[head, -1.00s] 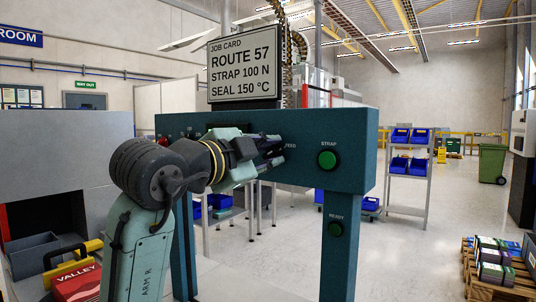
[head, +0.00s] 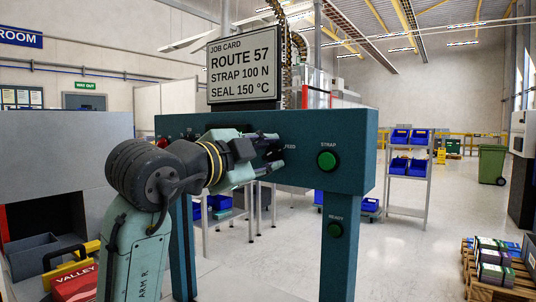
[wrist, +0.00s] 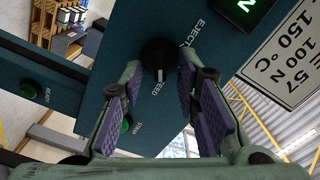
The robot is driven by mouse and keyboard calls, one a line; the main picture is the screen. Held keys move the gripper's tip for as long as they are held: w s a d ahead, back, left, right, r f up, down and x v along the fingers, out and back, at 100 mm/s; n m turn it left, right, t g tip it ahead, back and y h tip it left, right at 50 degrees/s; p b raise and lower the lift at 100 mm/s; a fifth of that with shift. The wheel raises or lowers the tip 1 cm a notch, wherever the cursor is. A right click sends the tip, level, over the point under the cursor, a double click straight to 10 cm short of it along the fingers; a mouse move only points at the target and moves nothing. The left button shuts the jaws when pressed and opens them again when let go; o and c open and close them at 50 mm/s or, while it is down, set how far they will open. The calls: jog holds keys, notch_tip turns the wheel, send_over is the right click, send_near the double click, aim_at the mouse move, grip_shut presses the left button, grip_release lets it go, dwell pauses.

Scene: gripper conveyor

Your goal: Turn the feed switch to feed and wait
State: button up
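The feed switch is a round black knob (wrist: 158,55) on the teal panel, best seen in the wrist view. Its white mark points down in that view, toward the FEED label. The EJECT label is on the knob's upper right side. My gripper (wrist: 159,82) is open, with one finger on each side of the knob's lower part and a gap between them. I cannot tell whether either finger touches the knob. In the head view my gripper (head: 278,152) is at the panel face and hides the knob.
The green STRAP button (head: 327,160) is right of my gripper, with the READY button (head: 336,229) below it on the leg. A job card sign (head: 245,66) stands above the panel. A red VALLEY box (head: 76,284) is at lower left.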

jog(key=v, duration=1.1)
jog(key=shift+s+a, duration=0.2)
jog(key=shift+s, duration=0.05)
